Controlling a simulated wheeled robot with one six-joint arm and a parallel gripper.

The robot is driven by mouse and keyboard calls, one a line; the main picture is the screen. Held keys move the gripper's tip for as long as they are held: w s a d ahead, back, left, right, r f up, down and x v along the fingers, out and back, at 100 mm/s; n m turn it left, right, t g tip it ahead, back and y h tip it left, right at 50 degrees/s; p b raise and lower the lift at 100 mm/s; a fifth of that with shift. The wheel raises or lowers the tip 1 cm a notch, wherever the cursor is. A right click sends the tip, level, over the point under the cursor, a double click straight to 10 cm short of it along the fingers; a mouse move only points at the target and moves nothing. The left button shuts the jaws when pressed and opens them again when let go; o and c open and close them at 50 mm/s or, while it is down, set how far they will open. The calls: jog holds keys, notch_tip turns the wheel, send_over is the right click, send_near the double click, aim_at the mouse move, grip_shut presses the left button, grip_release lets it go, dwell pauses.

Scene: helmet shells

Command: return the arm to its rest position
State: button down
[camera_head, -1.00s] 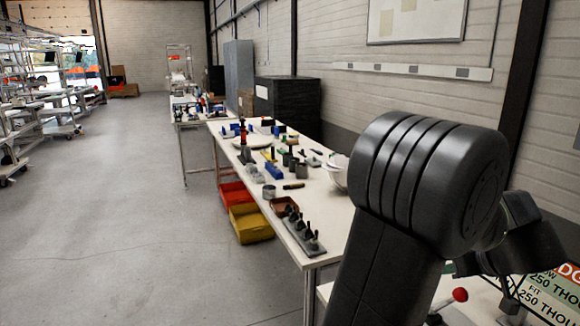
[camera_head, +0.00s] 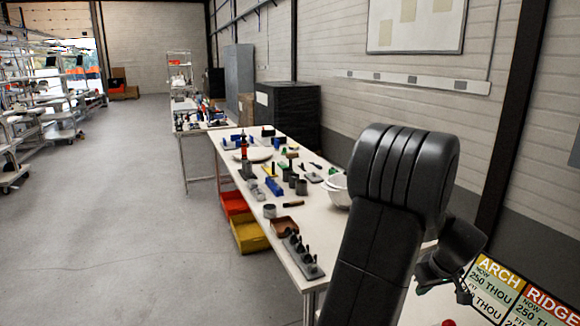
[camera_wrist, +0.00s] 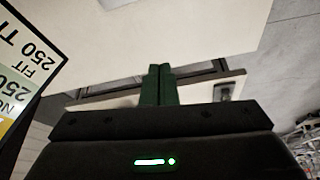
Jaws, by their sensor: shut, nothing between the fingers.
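My arm rises at the right of the head view, its large dark joint in front of the long workbench's right side and the wall. My gripper (camera_wrist: 159,72) shows in the wrist view as two green fingers pressed together with nothing between them. The fingers touch no object that I can make out. In the head view the fingers cannot be made out clearly behind and below the arm links.
The long workbench (camera_head: 316,226) carries several tools, cups and a white bowl (camera_head: 337,190). A yellow bin (camera_head: 249,234) and a red bin (camera_head: 233,203) sit below its left edge. A printed sign (camera_head: 505,291) stands close at the lower right.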

jog(key=shift+w+a+f+g+h+p, duration=0.25)
jog(key=shift+w+a+f+g+p, duration=0.1)
jog(key=shift+w+g+p, duration=0.3)
jog(key=shift+w+a+f+g+h+p, duration=0.2)
jog(key=shift+w+f+g+p, duration=0.25)
jog(key=shift+w+p, duration=0.4)
jog(key=shift+w+a+f+g+h+p, duration=0.3)
jog(key=shift+w+g+p, duration=0.3)
jog(key=shift+p, duration=0.25)
jog(key=shift+r, duration=0.1)
